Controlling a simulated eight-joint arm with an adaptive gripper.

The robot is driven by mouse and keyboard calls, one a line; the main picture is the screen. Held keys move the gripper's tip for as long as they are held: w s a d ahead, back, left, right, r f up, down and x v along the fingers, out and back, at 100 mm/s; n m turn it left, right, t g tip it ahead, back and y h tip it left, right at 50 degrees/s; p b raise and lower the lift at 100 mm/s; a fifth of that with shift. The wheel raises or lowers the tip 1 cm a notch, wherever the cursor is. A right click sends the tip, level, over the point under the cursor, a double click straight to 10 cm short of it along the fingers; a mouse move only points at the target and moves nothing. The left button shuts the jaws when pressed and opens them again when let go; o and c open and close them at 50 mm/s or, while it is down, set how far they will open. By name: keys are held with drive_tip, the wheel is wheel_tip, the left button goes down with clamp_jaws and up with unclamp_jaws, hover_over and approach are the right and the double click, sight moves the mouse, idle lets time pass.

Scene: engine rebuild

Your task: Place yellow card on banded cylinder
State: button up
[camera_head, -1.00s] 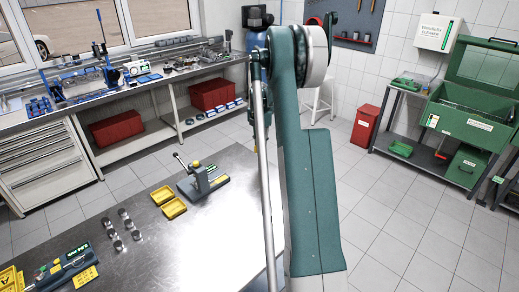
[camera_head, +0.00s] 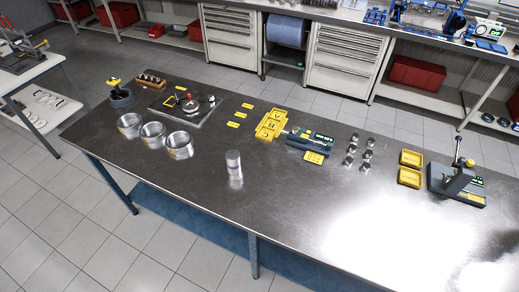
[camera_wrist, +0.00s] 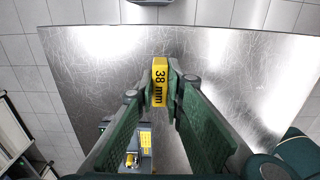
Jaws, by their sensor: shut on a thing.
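A yellow card (camera_wrist: 160,82) marked "38 mm" sits between the fingertips of my gripper (camera_wrist: 161,88), which is shut on it in the wrist view. The card is above the metal table. My gripper and arm are out of the head view. In the head view a narrow upright cylinder (camera_head: 234,164) stands near the table's front edge, with a faint band near its top. Three wide shiny cylinders, a left one (camera_head: 130,124), a middle one (camera_head: 153,134) and a right one (camera_head: 180,145), stand to its left. I cannot tell for sure which is the banded cylinder.
Several small yellow cards (camera_head: 240,115) lie mid-table. Yellow trays (camera_head: 270,124), a grey-green device (camera_head: 310,140), several small metal cylinders (camera_head: 351,149) and a lever press (camera_head: 457,181) stand to the right. A dark plate with parts (camera_head: 183,104) lies at the back left. The table front right is clear.

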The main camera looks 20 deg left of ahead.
wheel_tip(320, 180, up, 15)
drive_tip(key=w+a+n, duration=0.1)
drive_tip(key=w+a, duration=0.3)
drive_tip(key=a, duration=0.6)
drive_tip(key=w+a+n, duration=0.2)
drive_tip(key=w+a, duration=0.2)
drive_tip(key=a, duration=0.6)
drive_tip(key=w+a+n, duration=0.1)
drive_tip(key=w+a, duration=0.3)
drive_tip(key=a, duration=0.6)
drive_tip(key=w+a+n+p, duration=0.15)
drive_tip(key=a+n, duration=0.25)
drive_tip(key=a, duration=2.7)
drive_tip(key=s+a+n, duration=0.2)
drive_tip(key=s+a, duration=0.2)
drive_tip(key=a, duration=0.8)
drive_tip(key=s+a+n, duration=0.2)
drive_tip(key=s+a, duration=0.3)
drive_tip(key=a, duration=0.6)
drive_tip(key=s+a+n, duration=0.1)
drive_tip(key=s+a, duration=0.3)
drive_tip(key=a, duration=0.8)
drive_tip(key=s+a+n, duration=0.5)
drive_tip(key=s+a, duration=1.8)
drive_tip(key=shift+w+f+p, duration=0.15)
drive_tip(key=shift+f+p, duration=0.1)
drive_tip(key=shift+f, duration=0.95)
drive_tip(key=shift+w+f+p, duration=0.1)
drive_tip(key=shift+f+p, duration=0.1)
drive_tip(key=shift+f, duration=1)
